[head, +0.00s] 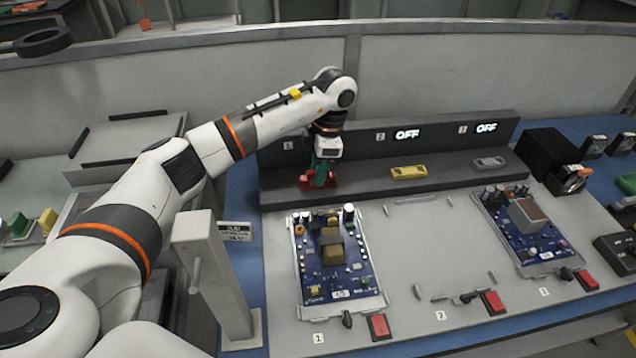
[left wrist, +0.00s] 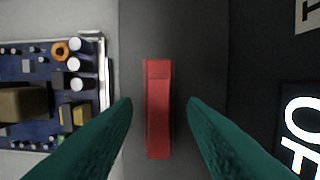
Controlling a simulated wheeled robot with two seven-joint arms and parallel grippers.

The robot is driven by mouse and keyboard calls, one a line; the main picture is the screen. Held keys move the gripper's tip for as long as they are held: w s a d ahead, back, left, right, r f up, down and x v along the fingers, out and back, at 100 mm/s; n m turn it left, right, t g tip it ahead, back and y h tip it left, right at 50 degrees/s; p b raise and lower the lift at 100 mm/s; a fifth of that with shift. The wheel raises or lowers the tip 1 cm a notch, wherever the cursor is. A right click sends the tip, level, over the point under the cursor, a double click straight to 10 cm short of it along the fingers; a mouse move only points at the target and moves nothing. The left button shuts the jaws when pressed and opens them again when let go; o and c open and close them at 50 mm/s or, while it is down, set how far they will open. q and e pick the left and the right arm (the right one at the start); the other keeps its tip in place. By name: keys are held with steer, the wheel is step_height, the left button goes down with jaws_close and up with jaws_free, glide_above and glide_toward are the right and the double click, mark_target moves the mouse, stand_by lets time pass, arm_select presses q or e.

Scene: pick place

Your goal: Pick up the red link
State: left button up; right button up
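The red link (head: 306,182) lies on the dark grey ledge at slot 1, partly covered by my left gripper in the head view. In the left wrist view the red link (left wrist: 158,115) is a long narrow bar on a dark surface. My left gripper (head: 321,178) points down over it. Its two green fingers are apart, one on each side of the link, with a gap showing on both sides. I cannot tell how far down the fingertips are. My right gripper is not in view.
A yellow link (head: 409,172) and a grey link (head: 488,162) lie farther right on the ledge (head: 445,174). Blue circuit boards stand in front at left (head: 333,262) and right (head: 523,225). A grey post (head: 212,275) stands near my left arm.

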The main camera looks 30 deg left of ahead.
arm_select(q)
steer(key=shift+r, duration=0.15)
steer(key=shift+c, duration=0.5)
jaws_close()
step_height(320, 180, up, 14)
steer(key=p, duration=0.3)
steer(key=shift+f+p, duration=0.25)
steer(key=shift+p, duration=0.15)
steer(key=shift+s+d+f, duration=0.1)
